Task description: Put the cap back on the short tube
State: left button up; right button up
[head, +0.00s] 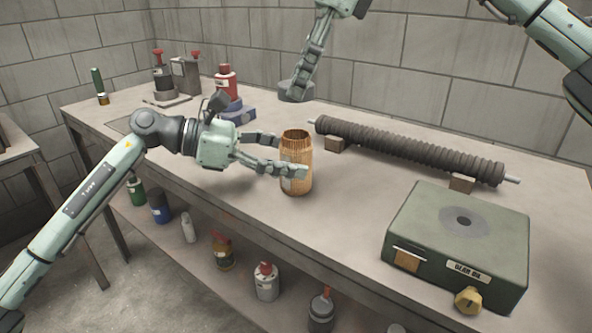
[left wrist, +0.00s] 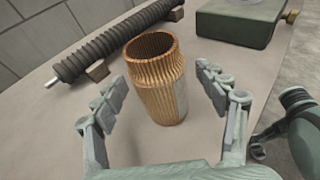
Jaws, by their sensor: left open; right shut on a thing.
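The short tube (head: 295,178) is an orange-brown ribbed mesh cylinder with a pale label. It stands upright on the bench near the front edge, its top open. My left gripper (head: 287,156) is open, with one finger behind the tube and one in front. In the left wrist view the tube (left wrist: 155,85) stands between the spread fingers (left wrist: 162,85), with gaps on both sides. My right gripper (head: 303,83) is shut on a dark grey round cap (head: 294,93), held above and behind the tube. The fingers partly hide the cap.
A long dark ribbed tube (head: 410,150) lies on small blocks behind and right. A green gear oil box (head: 455,240) stands at the front right. A red bottle (head: 226,82) and other containers stand at the back left. Bench is clear between tube and box.

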pick_arm(q)
jog(key=shift+w+d+f, duration=0.1)
jog(key=shift+d+f, duration=0.1)
jog(key=shift+d, duration=0.4)
jog(key=shift+c, duration=0.5)
grip_shut()
pick_arm(e)
jog(key=shift+f, duration=2.5)
